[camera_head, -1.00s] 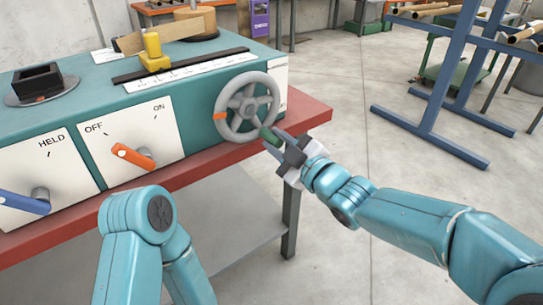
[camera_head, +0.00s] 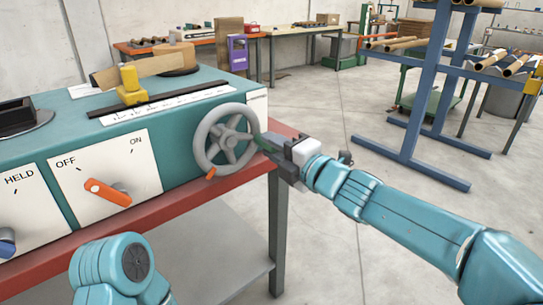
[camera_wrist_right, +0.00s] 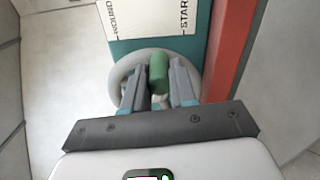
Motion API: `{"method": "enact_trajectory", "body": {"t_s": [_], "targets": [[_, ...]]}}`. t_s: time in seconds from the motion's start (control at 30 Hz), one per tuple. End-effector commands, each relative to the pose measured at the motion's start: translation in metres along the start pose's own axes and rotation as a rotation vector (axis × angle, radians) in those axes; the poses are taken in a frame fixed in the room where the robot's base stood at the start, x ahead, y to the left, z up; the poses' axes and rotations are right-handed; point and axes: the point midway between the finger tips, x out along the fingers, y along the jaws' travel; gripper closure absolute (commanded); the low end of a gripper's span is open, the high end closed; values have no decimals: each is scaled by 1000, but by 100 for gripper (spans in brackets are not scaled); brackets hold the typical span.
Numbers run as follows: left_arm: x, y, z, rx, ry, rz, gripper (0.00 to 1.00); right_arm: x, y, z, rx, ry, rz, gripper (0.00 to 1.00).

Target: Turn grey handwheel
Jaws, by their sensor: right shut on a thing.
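The grey handwheel (camera_head: 203,135) is on the right part of the teal machine's front, with spokes and an orange mark (camera_head: 211,173) at its lower left rim. Its green handle (camera_head: 263,143) is at the right side of the rim, partly hidden by my gripper. My right gripper (camera_head: 271,147) is shut on this handle. In the right wrist view the green handle (camera_wrist_right: 158,72) stands between the two fingers, with the grey rim (camera_wrist_right: 121,72) behind. My left gripper is out of view; only a left arm link shows at the lower left.
The teal machine (camera_head: 170,160) stands on a red-edged bench (camera_head: 165,208). An orange OFF/ON knob (camera_head: 106,192) is left of the wheel. A yellow block (camera_head: 130,85) is on top. A blue rack (camera_head: 425,110) with tubes stands at right. Floor between is clear.

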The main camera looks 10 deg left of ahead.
Motion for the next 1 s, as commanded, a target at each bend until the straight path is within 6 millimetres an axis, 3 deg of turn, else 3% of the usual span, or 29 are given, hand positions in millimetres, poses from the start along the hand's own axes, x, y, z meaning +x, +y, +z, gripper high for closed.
{"method": "enact_trajectory", "body": {"t_s": [0.5, 1.0], "targets": [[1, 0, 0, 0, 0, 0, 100, 0, 25, 4, -369, -1, -1, 100], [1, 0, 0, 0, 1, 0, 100, 0, 31, 3, -458, 0, 0, 100]]}}
